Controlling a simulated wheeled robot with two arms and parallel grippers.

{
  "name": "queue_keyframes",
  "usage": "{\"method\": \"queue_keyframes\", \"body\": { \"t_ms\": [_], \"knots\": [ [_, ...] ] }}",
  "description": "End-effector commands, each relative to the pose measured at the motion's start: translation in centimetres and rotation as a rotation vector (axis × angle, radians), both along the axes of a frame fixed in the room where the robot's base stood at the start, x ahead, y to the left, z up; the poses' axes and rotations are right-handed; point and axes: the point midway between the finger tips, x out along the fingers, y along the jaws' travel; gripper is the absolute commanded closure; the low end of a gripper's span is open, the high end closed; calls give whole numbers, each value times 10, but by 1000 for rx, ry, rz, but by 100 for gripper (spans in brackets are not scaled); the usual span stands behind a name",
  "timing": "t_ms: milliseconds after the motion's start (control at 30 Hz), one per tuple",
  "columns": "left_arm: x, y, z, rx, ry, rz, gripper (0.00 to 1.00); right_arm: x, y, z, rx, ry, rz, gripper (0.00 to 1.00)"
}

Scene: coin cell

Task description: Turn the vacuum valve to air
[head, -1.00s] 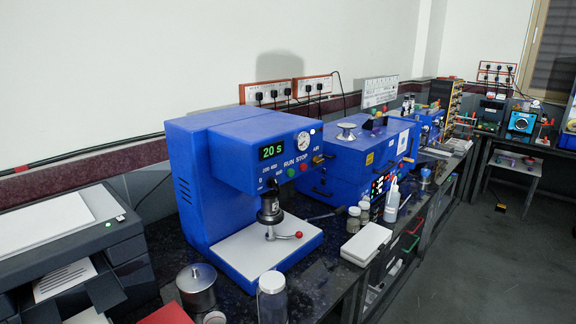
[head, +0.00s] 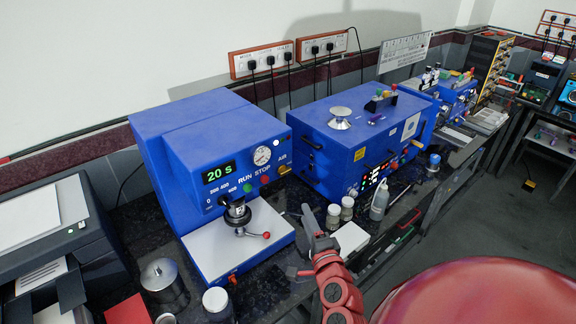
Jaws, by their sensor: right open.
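The blue machine (head: 150,150) with a green "20 S" display stands left of centre in the head view. A small yellow lever (head: 284,169) sits on its front at the right, just under the AIR label; it looks like the vacuum valve, too small to read its exact angle. A round gauge (head: 262,155) is left of it. My right gripper (head: 303,250) is open and empty, low over the bench, right of the machine's white base and below the lever, apart from it. My left gripper is out of view.
A white box (head: 349,238), small vials (head: 347,208) and a squeeze bottle (head: 379,201) stand close right of my right gripper. A second blue machine (head: 340,165) stands behind. A red-knobbed handle (head: 266,235) sticks out over the white base. A metal canister (head: 163,285) and jar (head: 218,304) stand in front.

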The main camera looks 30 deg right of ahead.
Motion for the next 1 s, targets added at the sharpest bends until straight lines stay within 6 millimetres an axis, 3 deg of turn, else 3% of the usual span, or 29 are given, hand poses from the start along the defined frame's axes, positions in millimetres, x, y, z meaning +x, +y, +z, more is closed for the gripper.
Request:
{"method": "queue_keyframes", "body": {
  "t_ms": [167, 500, 600, 1000],
  "knots": [
    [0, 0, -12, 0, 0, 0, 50, 9, -2, 0, 11, -6, 13, 55],
    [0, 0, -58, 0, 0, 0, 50, 55, -16, -3, 11, -8, 14, 55],
    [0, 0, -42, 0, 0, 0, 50, 71, -22, 7, 10, 0, 12, 55],
    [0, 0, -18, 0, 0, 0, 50, 135, -43, 6, 10, 1, 11, 55]
  ]
}}
